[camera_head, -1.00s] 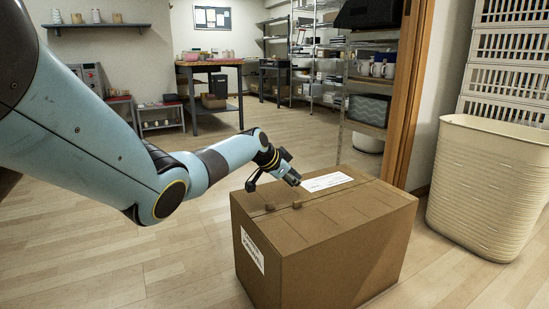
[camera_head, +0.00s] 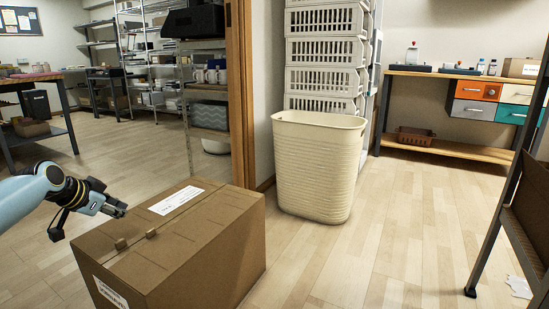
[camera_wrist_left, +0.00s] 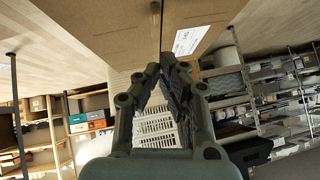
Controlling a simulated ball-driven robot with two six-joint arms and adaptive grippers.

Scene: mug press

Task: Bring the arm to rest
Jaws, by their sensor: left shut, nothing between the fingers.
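My left arm comes in from the left in the head view. My left gripper (camera_head: 117,208) is shut and empty, beside and above the near-left part of a closed cardboard box (camera_head: 205,245) on the floor. In the left wrist view the fingers of the left gripper (camera_wrist_left: 165,65) meet at their tips with nothing between them. The box (camera_wrist_left: 100,25) fills the top of that view, with its white label (camera_wrist_left: 188,40) at the right. My right gripper is in neither view.
A cream bin (camera_head: 318,170) stands right of the box, before stacked white crates (camera_head: 325,50). A wooden door frame (camera_head: 240,95) and a metal shelf with mugs (camera_head: 210,75) stand behind. A workbench (camera_head: 440,150) with coloured drawers is at the back right. The floor between is clear.

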